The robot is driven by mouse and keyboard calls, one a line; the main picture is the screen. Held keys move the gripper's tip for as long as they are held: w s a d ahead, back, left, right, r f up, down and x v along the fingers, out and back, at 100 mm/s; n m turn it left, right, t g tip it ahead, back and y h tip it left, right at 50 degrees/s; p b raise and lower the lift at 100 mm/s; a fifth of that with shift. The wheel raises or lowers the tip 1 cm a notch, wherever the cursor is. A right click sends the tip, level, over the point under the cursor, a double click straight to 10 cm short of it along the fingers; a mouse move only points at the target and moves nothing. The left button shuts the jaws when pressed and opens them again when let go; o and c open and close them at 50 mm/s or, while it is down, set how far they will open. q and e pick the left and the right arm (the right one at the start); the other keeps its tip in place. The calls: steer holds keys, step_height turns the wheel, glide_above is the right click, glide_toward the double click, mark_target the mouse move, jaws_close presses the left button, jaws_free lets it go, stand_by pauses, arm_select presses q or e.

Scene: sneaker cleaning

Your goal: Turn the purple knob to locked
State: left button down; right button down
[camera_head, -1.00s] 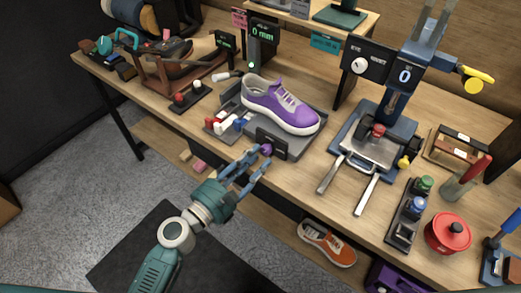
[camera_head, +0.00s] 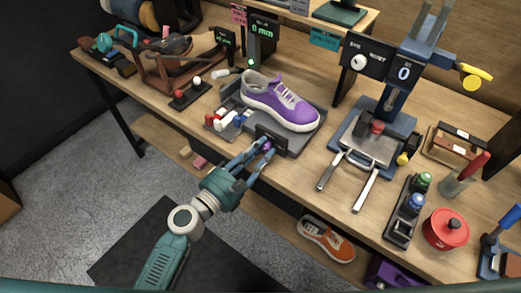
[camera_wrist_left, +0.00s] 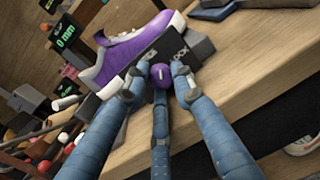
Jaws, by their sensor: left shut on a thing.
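The purple knob (camera_wrist_left: 161,75) sits on the front of a dark panel (camera_wrist_left: 150,52) below the purple sneaker. In the head view the knob (camera_head: 267,146) is partly covered by my fingers. My left gripper (camera_head: 264,148) is shut on the knob, with blue fingers on its sides. In the left wrist view the gripper (camera_wrist_left: 160,78) has its fingertips around the knob, which bears a pale mark. The panel's lettering is too small to read surely. My right gripper is not in view.
The purple sneaker (camera_head: 281,101) rests on the grey stand (camera_head: 304,139) above the panel. Red and white levers (camera_head: 214,121) stand just left. A blue press (camera_head: 340,142) with a long-handled frame is to the right. An orange sneaker (camera_head: 327,241) lies on the lower shelf.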

arm_select(q)
steer(key=shift+m, duration=0.7)
steer(key=m+b, duration=0.1)
steer(key=m, duration=0.3)
steer(key=shift+d+b, duration=0.1)
steer(key=shift+b, duration=0.2)
steer(key=m, duration=0.3)
steer(key=shift+s+y, duration=0.1)
steer(key=shift+y, duration=0.2)
steer(key=shift+m, duration=1.1)
steer(key=c, duration=1.7)
jaws_free()
steer(key=shift+d, duration=0.1)
steer(key=shift+c, duration=0.2)
